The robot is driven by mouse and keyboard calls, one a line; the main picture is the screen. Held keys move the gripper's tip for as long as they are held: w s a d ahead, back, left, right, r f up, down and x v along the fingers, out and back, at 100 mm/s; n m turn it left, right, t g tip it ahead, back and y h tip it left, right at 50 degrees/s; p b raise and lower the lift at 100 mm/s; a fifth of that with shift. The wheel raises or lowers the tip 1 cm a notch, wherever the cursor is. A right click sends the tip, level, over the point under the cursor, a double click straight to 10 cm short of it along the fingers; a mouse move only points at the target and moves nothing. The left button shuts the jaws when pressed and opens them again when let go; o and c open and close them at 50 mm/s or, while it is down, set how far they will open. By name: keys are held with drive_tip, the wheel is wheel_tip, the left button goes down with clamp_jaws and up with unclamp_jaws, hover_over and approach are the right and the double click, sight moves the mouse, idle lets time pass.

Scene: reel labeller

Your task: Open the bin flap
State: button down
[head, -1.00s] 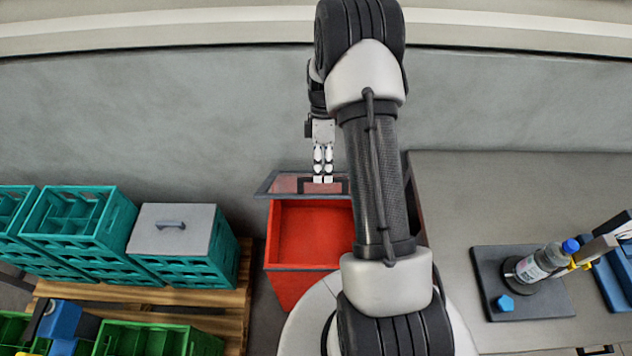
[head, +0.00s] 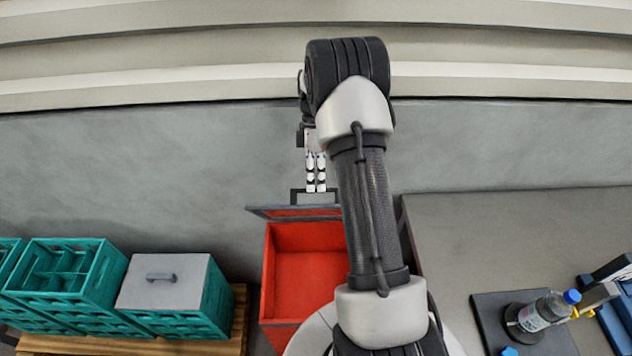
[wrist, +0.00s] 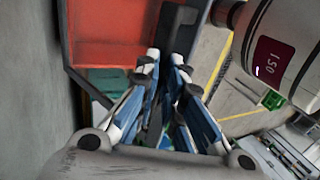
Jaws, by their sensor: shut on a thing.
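The red bin (head: 300,262) stands in the middle of the head view, open at the top, with its empty-looking red inside showing. Its dark-framed flap (head: 268,211) is raised at the bin's back edge and seen nearly edge-on. A dark bracket handle (head: 294,197) stands up from the flap. My gripper (head: 315,189) is shut on this handle, pointing down. My arm hides the right part of the flap and bin. In the wrist view, my gripper's fingers (wrist: 166,62) close at the dark handle beside a red panel (wrist: 112,28).
Teal crates (head: 70,275) stand on a wooden pallet at the left, one with a grey lid (head: 165,282). A grey table (head: 480,245) at the right bears a bottle (head: 545,312) on a dark mat. A grey wall (head: 130,165) is close behind the bin.

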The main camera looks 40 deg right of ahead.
drive_tip(key=shift+w+d+f, duration=0.1)
drive_tip(key=shift+d+f, duration=0.1)
drive_tip(key=shift+f, duration=0.2)
drive_tip(key=shift+w+d+f, duration=0.1)
drive_tip(key=shift+d+f, duration=0.05)
drive_tip(key=shift+f, duration=0.25)
drive_tip(key=c, duration=2.1)
unclamp_jaws()
drive_tip(key=o, duration=0.5)
drive_tip(key=shift+w+d+f, duration=0.2)
drive_tip(key=shift+w+d, duration=0.05)
drive_tip(key=shift+w, duration=0.2)
drive_tip(key=shift+c, duration=0.2)
drive_tip(key=shift+o, duration=0.5)
drive_tip(key=shift+o, duration=0.3)
drive_tip(key=shift+r, duration=0.15)
wheel_tip(320, 180, up, 10)
drive_tip(key=shift+a+r, duration=0.15)
drive_tip(key=shift+a, duration=0.05)
drive_tip(key=shift+s+a, duration=0.1)
